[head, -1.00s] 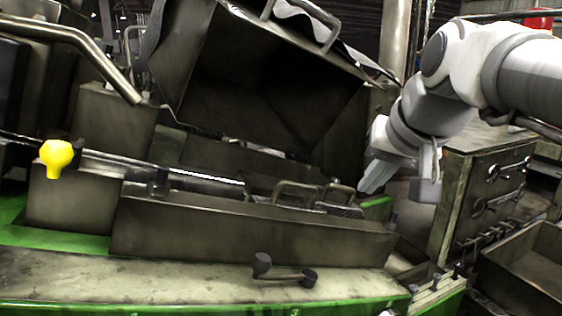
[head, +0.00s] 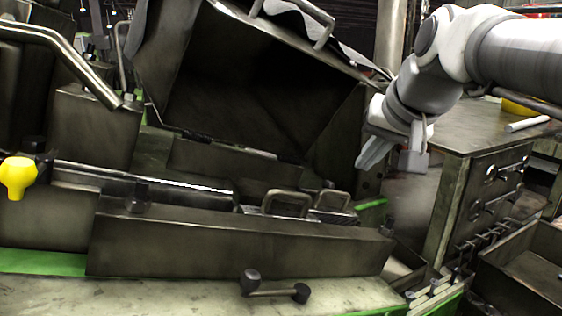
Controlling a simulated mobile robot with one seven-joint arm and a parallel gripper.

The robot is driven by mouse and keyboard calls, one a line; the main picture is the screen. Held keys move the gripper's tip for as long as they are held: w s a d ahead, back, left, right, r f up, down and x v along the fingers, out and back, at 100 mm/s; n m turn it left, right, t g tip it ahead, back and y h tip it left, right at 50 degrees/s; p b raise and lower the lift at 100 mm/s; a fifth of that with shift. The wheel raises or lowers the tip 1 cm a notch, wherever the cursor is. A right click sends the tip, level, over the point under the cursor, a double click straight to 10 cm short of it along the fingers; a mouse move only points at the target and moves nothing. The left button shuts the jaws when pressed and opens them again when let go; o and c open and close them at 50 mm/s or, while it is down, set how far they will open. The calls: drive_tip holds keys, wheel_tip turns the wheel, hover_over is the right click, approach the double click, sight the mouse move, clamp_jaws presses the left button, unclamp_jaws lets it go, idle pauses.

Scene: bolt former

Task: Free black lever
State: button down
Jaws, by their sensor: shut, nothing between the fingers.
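A short black lever (head: 276,292) with a dark knob at each end lies at the bottom middle of the head view. It is on the pale front ledge of the machine, below the long dark metal block (head: 235,245). I cannot tell whether anything holds it. My gripper (head: 366,160) hangs at the right, above and beyond that block, well apart from the lever. It is seen from the side and appears shut, with nothing visible in it.
A yellow knob (head: 18,177) on a rod is at the far left. A tilted open metal hood (head: 260,90) stands behind. Two loop handles (head: 285,202) rise behind the block. A metal cabinet (head: 485,190) and an open bin (head: 525,265) are at the right.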

approach(333, 187)
drive_tip(key=f, duration=0.2)
drive_tip(key=w+f, duration=0.1)
drive_tip(key=shift+d+f, duration=0.25)
drive_tip(key=shift+d, duration=0.1)
drive_tip(key=shift+w+a+f+p, duration=0.15)
drive_tip(key=shift+w+a+p, duration=0.1)
drive_tip(key=shift+w, duration=0.3)
drive_tip(key=shift+w+a+f+p, duration=0.15)
drive_tip(key=shift+w+a+p, duration=0.05)
drive_tip(key=shift+w, duration=0.3)
drive_tip(key=shift+w+a+f, duration=0.25)
drive_tip(key=shift+w+f, duration=0.05)
drive_tip(key=shift+w, duration=0.25)
drive_tip(key=shift+f+b, duration=0.1)
drive_tip(key=shift+b, duration=0.2)
